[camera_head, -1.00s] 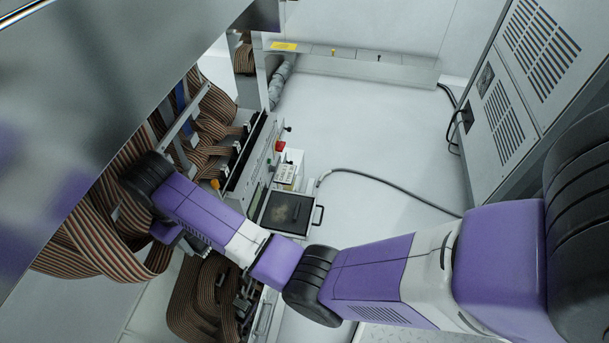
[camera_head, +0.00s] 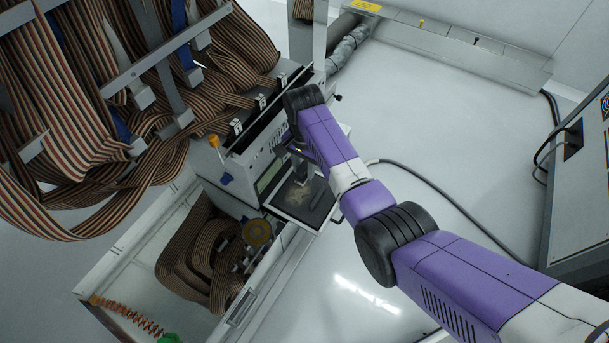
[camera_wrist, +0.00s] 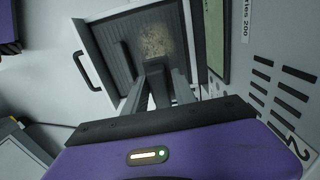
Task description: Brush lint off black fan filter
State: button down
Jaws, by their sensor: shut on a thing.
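The black fan filter (camera_head: 291,211) is a dark ribbed panel in a pale frame, set low at the front of the handler; it also shows in the wrist view (camera_wrist: 112,36). A tan patch of lint (camera_wrist: 157,40) lies on it, also visible in the head view (camera_head: 298,196). My gripper (camera_wrist: 160,90) is over the filter, shut on a dark-grey block, likely the brush (camera_wrist: 155,67). The block's tip is beside the lint in the wrist view; whether it touches the filter I cannot tell. In the head view my wrist hides part of the grip.
A black handle (camera_wrist: 87,71) sticks out from the filter frame's side. Striped ribbon cables (camera_head: 75,130) hang at left, with an orange-topped knob (camera_head: 214,141) nearby. A grey cable (camera_head: 440,187) crosses the pale floor at right, which is mostly clear.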

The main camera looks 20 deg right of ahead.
jog(key=shift+a+f+b, duration=0.15)
jog(key=shift+f+b, duration=1.25)
jog(key=shift+f, duration=0.15)
jog(key=shift+a+p, duration=0.1)
jog(key=shift+p, duration=0.2)
jog(key=shift+f, duration=0.25)
jog(key=shift+f+b, duration=0.35)
jog(key=shift+f, duration=0.15)
jog(key=shift+f, duration=0.35)
dwell(0.6)
jog(key=shift+s+p, duration=0.1)
jog(key=shift+p, duration=0.45)
